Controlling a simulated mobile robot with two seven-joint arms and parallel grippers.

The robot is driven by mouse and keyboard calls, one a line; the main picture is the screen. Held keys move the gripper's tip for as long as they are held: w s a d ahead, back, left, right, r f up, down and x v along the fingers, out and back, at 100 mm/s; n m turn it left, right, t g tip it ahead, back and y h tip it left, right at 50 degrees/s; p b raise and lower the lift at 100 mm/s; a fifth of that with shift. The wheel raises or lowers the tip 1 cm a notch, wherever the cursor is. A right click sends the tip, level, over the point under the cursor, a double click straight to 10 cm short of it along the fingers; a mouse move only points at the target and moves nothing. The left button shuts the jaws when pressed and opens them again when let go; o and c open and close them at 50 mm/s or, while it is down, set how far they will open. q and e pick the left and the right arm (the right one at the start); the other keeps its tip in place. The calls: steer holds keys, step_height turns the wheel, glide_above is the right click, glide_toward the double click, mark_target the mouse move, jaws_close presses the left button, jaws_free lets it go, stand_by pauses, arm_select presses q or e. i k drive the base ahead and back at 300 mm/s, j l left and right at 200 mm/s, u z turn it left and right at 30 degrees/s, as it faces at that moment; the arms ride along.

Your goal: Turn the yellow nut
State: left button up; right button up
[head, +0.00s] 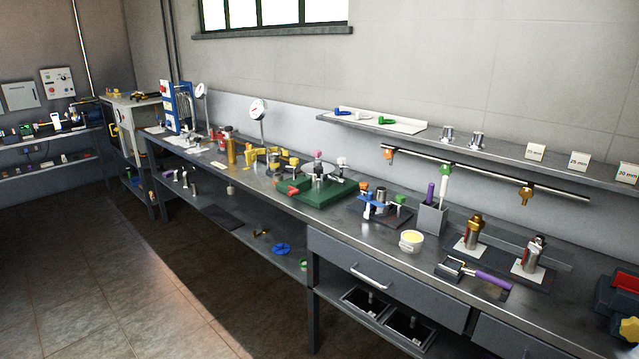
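I cannot single out the yellow nut for certain. A yellow lobed part (629,329) shows at the lower right edge, cut off by the frame, by a dark blue and red device (618,298). Other yellow pieces (262,155) lie on the long bench left of the green plate, too small to tell apart. A brass-coloured fitting (474,232) stands upright on a white card at the right of the bench. Neither of my grippers is in view.
The long grey bench (345,227) runs along the wall, crowded with tools. The floor (150,290) at left is clear.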

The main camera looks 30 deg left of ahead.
mark_target(294, 161)
steer(key=u, duration=1.25)
